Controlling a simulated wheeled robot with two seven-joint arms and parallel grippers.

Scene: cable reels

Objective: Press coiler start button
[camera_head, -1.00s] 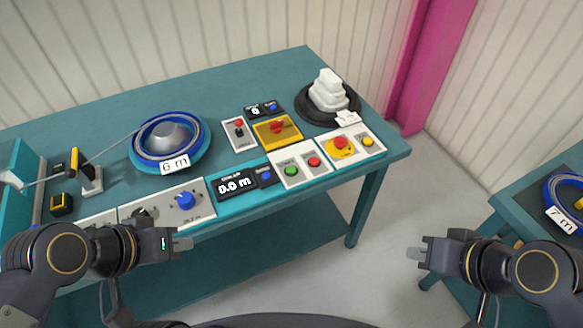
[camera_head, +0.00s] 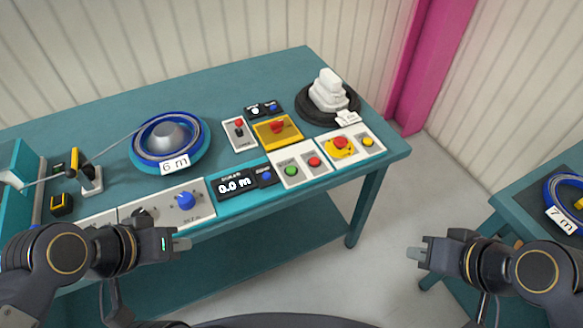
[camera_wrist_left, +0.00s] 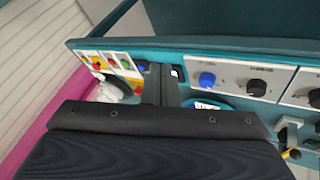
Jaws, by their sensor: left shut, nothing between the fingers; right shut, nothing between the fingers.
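The coiler panel (camera_head: 304,178) is a white plate at the front edge of the bench. It carries a green button (camera_head: 291,170) and a red button (camera_head: 314,161) to its right. The green button also shows small in the left wrist view (camera_wrist_left: 125,63). My left gripper (camera_head: 183,244) is shut and empty, in front of the bench below the blue knob, left of and apart from the green button. Its fingers also show in the left wrist view (camera_wrist_left: 161,82). My right gripper (camera_head: 414,254) is shut and empty, over the floor between the two tables.
A display (camera_head: 236,185) reads 0.0 m beside the panel. A red emergency stop (camera_head: 340,143) sits right of it. A yellow box with a red switch (camera_head: 277,131) stands behind. A blue cable reel (camera_head: 169,138) tagged 6 m is at left; another reel (camera_head: 566,200) tagged 7 m is at right.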

